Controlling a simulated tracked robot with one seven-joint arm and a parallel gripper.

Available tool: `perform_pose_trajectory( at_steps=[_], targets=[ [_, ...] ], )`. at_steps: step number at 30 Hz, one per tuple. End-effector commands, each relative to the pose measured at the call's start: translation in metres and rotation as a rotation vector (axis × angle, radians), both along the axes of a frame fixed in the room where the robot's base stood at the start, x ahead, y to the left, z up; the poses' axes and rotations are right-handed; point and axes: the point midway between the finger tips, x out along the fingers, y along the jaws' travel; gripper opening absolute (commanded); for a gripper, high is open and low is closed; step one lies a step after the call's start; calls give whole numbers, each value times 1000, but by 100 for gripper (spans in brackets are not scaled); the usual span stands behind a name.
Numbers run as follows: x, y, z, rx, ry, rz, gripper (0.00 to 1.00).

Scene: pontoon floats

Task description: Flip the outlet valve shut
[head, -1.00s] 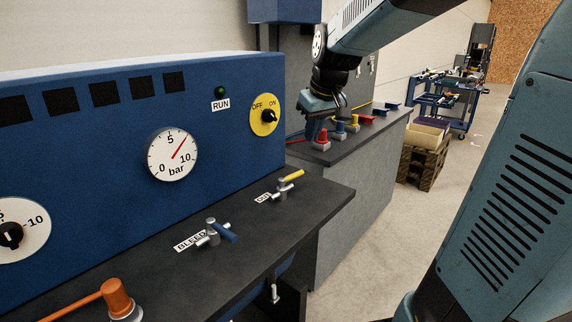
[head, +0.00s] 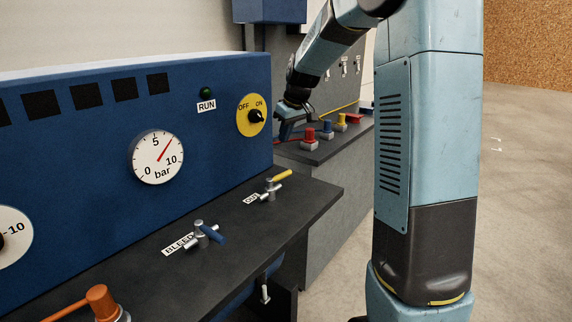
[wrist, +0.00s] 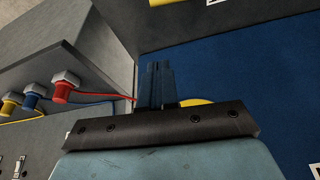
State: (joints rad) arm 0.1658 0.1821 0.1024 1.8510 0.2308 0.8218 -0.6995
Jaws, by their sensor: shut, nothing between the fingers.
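The valve with the yellow handle (head: 282,175) stands on the dark bench ledge beside a small white label (head: 251,199), which seems to read OUT. Its handle points away to the upper right, in line with the pale pipe stubs as far as I can tell. My gripper (head: 285,138) is shut and empty, above and behind this valve near the right end of the blue panel. In the wrist view my closed fingers (wrist: 156,82) show against the blue panel. The valve is not visible there.
A blue-handled BLEED valve (head: 210,234) and an orange lever (head: 98,298) stand on the ledge. The blue panel (head: 215,130) carries a gauge (head: 157,157) and a yellow OFF/ON switch (head: 251,116). Red (head: 310,137), blue and yellow capped fittings stand on the grey bench behind.

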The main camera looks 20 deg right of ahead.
Motion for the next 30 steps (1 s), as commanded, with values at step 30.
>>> perform_pose_trajectory(
  at_steps=[30],
  targets=[
    [10,4,-98,0,0,-4,0]
  ],
)
